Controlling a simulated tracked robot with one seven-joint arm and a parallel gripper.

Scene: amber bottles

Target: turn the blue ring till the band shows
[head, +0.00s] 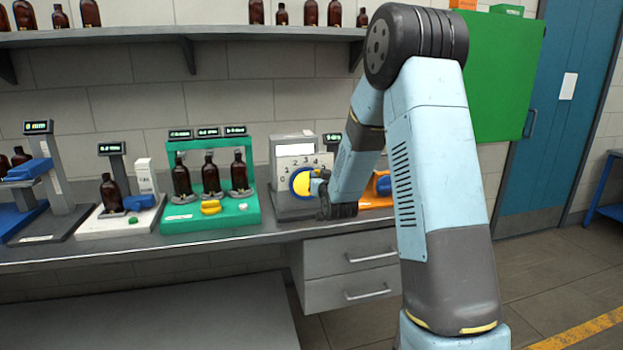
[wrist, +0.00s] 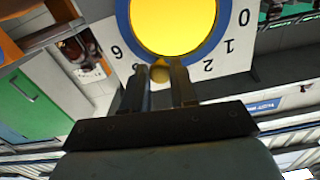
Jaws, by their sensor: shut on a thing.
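The blue ring (head: 293,187) surrounds a plain yellow disc (head: 301,183) on a white plate (head: 292,163) with numbers, on the front of a grey device. In the wrist view the blue ring (wrist: 122,25), the yellow disc (wrist: 175,22) and the numbered plate (wrist: 238,48) appear close and turned over. My gripper (wrist: 160,76) is at the ring's rim, shut on a small yellow-brown tab (wrist: 160,73) that sticks out there. In the head view my gripper (head: 318,182) is at the ring's right side, partly hidden by my wrist.
A green stand (head: 237,220) with amber bottles is left of the device on the grey bench (head: 150,248). A white unit (head: 95,226) with one bottle is further left. An orange station (head: 377,200) is at the right, partly behind my arm. A shelf (head: 150,37) of bottles runs above.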

